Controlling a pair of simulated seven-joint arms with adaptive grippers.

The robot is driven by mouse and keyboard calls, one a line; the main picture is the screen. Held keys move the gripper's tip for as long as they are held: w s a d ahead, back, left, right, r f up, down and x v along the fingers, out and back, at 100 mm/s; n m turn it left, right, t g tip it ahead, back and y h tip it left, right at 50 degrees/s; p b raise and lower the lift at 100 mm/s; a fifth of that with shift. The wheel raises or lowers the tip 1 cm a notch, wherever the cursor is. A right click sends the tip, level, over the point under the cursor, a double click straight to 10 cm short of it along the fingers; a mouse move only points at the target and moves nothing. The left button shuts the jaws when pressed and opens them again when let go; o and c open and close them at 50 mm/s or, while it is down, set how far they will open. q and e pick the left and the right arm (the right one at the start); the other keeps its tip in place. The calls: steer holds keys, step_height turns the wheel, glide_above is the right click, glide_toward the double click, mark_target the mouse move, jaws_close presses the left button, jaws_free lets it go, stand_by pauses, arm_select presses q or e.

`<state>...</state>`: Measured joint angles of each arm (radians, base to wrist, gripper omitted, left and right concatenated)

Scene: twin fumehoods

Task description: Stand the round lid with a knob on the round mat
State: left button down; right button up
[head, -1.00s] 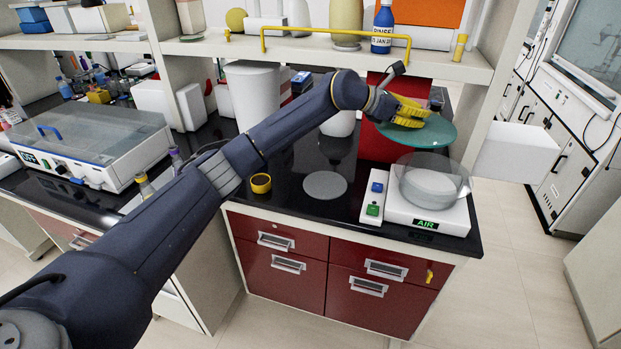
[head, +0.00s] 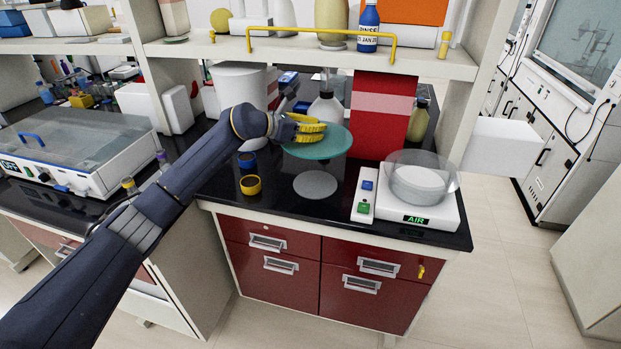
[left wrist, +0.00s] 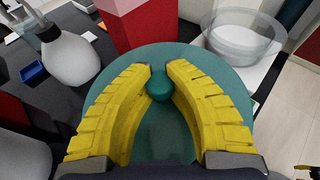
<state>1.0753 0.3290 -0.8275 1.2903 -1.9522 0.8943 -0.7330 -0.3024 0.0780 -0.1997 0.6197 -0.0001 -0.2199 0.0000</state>
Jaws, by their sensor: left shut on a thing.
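The round lid (head: 325,146) is a flat teal-green disc, held above the counter in the head view. In the left wrist view its disc (left wrist: 180,58) fills the middle, and its knob (left wrist: 160,84) sits between my yellow fingertips. My left gripper (head: 318,130) is shut on the knob. The round mat (head: 315,185) is a grey disc flat on the black counter, below and slightly in front of the lid in the head view; nothing stands on it. The mat does not show in the left wrist view.
A white device with a clear glass dish (head: 422,178) stands right of the mat. A red box (head: 381,118) and a white bottle (head: 325,108) stand behind. A shelf with a yellow rail (head: 320,36) overhangs.

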mark_target(316, 183)
arm_select(q)
step_height(316, 183, down, 17)
steer(key=shift+r, duration=0.1)
stand_by(0.6)
steer(key=c, duration=1.4)
jaws_free()
steer(key=shift+f, duration=0.2)
steer(key=shift+r, duration=0.1)
